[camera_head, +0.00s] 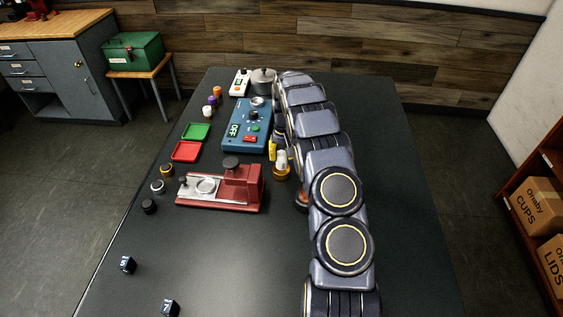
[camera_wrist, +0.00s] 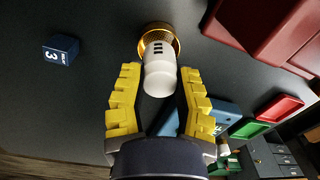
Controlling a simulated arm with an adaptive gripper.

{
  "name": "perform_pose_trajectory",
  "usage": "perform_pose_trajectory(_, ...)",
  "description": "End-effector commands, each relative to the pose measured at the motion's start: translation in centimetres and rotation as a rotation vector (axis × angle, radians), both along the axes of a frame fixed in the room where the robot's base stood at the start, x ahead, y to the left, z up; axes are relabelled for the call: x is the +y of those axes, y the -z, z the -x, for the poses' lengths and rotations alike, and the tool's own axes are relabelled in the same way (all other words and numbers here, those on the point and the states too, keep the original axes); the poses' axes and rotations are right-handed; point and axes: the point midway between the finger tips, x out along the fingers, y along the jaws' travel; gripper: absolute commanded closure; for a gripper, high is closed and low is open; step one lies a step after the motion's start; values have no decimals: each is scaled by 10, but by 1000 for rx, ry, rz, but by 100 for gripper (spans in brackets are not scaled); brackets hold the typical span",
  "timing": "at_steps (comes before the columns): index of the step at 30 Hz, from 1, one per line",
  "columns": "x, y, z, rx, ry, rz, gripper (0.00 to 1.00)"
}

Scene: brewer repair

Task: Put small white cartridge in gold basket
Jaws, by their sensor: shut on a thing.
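The small white cartridge (camera_wrist: 160,78), with dark marks on its side, sits between the yellow fingers of my gripper (camera_wrist: 159,92) in the wrist view. My gripper is shut on it. The gold basket (camera_wrist: 157,32) is just beyond the cartridge and in line with it. The cartridge's far end overlaps the basket's rim; I cannot tell how deep it sits inside. In the head view the cartridge (camera_head: 281,156) appears upright at the top of the gold basket (camera_head: 281,174), beside my gripper (camera_head: 273,151), which is partly hidden by my arm.
A red press (camera_head: 235,187) stands just left of the basket, and a blue device (camera_head: 245,125) stands behind it. Red (camera_head: 186,151) and green (camera_head: 196,131) trays lie further left. A numbered blue cube (camera_wrist: 60,48) shows in the wrist view. The front of the table is mostly clear.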

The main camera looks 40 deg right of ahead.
Motion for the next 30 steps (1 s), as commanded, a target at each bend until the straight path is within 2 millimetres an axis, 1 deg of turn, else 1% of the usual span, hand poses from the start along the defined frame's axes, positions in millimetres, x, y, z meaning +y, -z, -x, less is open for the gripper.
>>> perform_pose_trajectory(2, -2, 7, -3, 1, 0, -2, 100)
perform_pose_trajectory(3, -2, 16, -1, 4, 1, -3, 100)
perform_pose_trajectory(5, -2, 26, -1, 3, 0, -3, 100)
perform_pose_trajectory(7, -2, 33, -2, 0, 0, 0, 100)
perform_pose_trajectory(15, -2, 34, -3, -1, 0, 1, 100)
perform_pose_trajectory(19, -1, 38, -3, 0, -1, 0, 100)
perform_pose_trajectory(20, -1, 38, -3, 0, -1, 0, 56)
perform_pose_trajectory(21, -1, 38, -3, 0, -1, 0, 48)
perform_pose_trajectory(30, -2, 37, -2, -1, 0, 1, 48)
